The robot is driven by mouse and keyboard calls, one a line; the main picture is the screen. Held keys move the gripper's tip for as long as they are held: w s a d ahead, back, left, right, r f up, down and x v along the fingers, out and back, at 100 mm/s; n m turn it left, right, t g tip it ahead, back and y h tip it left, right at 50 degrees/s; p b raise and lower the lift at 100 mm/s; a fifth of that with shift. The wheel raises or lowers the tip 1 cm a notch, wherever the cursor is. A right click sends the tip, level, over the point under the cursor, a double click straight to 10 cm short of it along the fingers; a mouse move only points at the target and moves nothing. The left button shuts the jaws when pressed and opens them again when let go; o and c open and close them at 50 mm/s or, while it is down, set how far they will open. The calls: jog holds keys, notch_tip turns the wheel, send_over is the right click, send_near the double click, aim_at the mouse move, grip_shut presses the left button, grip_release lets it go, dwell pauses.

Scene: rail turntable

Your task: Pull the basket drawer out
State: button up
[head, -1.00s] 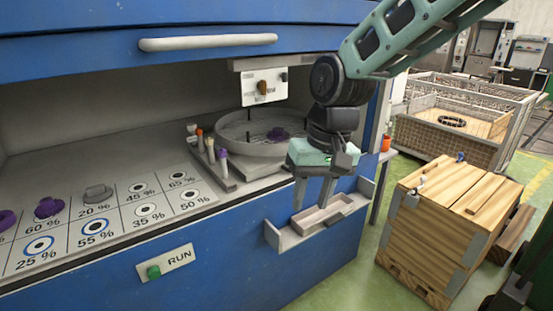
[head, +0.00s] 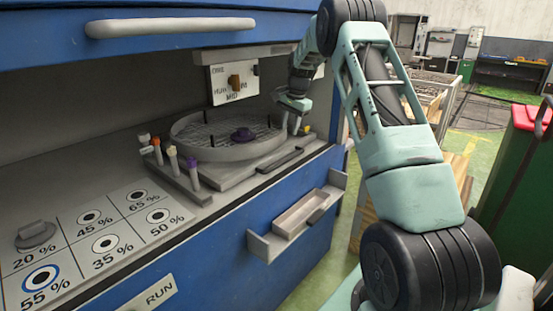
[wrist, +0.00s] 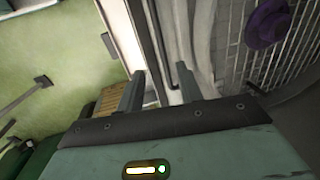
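The basket drawer is a grey plate (head: 236,172) carrying a round mesh basket (head: 188,146). It sits on the counter, with a dark bar handle (head: 280,163) along its front right edge. A purple knob-like piece (head: 243,134) lies in the basket; it shows at the top right of the wrist view (wrist: 267,22). My gripper (head: 292,124) is above the right side of the drawer, beside the basket rim. In the wrist view its two fingers (wrist: 160,88) stand apart, with nothing clearly held. A dark bar (wrist: 175,50) shows beyond and between them; contact cannot be told.
A row of coloured-top vials (head: 176,165) stands left of the basket. A small tray in a bracket (head: 300,213) juts from the blue front. A green bin (head: 515,170) stands at the right.

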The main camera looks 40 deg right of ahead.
aim_at(282, 162)
jog(key=w+f, duration=0.1)
jog(key=f, duration=0.8)
jog(key=w+f+p, duration=0.1)
jog(key=f, duration=0.4)
jog(key=shift+w+a, duration=0.1)
jog(key=shift+w, duration=0.25)
grip_shut()
